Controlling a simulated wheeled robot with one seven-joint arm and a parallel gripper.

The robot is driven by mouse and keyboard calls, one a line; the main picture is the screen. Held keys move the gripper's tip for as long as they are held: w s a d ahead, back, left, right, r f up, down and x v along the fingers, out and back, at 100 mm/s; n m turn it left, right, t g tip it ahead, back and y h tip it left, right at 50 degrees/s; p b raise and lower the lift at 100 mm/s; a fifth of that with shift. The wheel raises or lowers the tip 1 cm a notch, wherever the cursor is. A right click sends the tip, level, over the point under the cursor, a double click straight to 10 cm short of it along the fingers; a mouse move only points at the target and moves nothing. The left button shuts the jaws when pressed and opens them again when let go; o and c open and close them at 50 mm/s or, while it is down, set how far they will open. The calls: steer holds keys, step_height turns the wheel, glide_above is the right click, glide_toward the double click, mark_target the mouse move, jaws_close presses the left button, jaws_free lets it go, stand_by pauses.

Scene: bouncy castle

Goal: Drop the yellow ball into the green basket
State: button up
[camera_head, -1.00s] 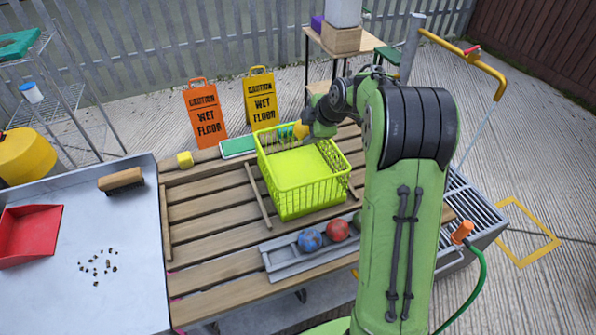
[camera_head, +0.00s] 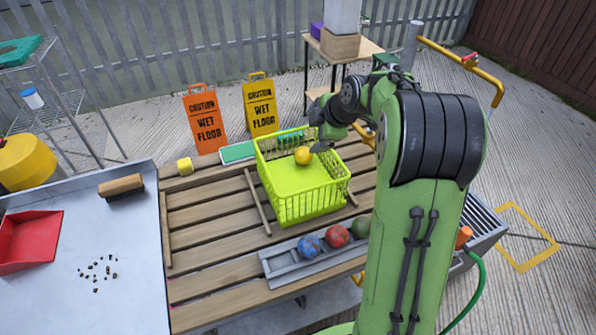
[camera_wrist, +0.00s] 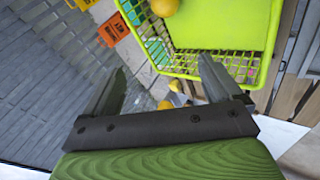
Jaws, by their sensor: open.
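The yellow ball (camera_head: 302,155) shows within the green basket (camera_head: 310,205), toward its far side and clear of my fingers. In the wrist view the yellow ball (camera_wrist: 165,7) is at the top edge, beside the basket's wall, and partly cut off. The basket stands upright on the slatted wooden table; its rim (camera_wrist: 185,73) crosses the upper wrist view. My gripper (camera_head: 318,143) is at the basket's far right side, above the rim. In the wrist view my gripper (camera_wrist: 160,68) has its two fingers wide apart with nothing between them.
A grey tray (camera_head: 283,266) in front of the basket holds a blue ball (camera_head: 308,246), a red ball (camera_head: 336,236) and a green ball (camera_head: 361,226). Orange (camera_head: 204,120) and yellow (camera_head: 261,106) wet-floor signs stand behind. The table's left slats are mostly clear.

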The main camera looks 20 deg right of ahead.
steer(key=p+v, duration=0.1)
steer(key=v, duration=0.9)
steer(key=shift+s+r+p, duration=0.25)
steer(key=shift+r+p, duration=0.05)
steer(key=s+a+r+m+g+p, duration=0.1)
steer(key=s+a+r+m+p, duration=0.35)
steer(key=s+a+m, duration=0.6)
steer(key=s+a+f+m, duration=0.1)
steer(key=s+m, duration=0.1)
steer(key=s, duration=0.5)
steer(key=s+a+f+m+g+h+p, duration=0.1)
steer(key=s+a+m, duration=0.1)
steer(key=s, duration=0.6)
steer(key=shift+m+h, duration=0.3)
steer(key=shift+m, duration=0.35)
steer(key=shift+s, duration=0.15)
steer(key=shift+r, duration=0.1)
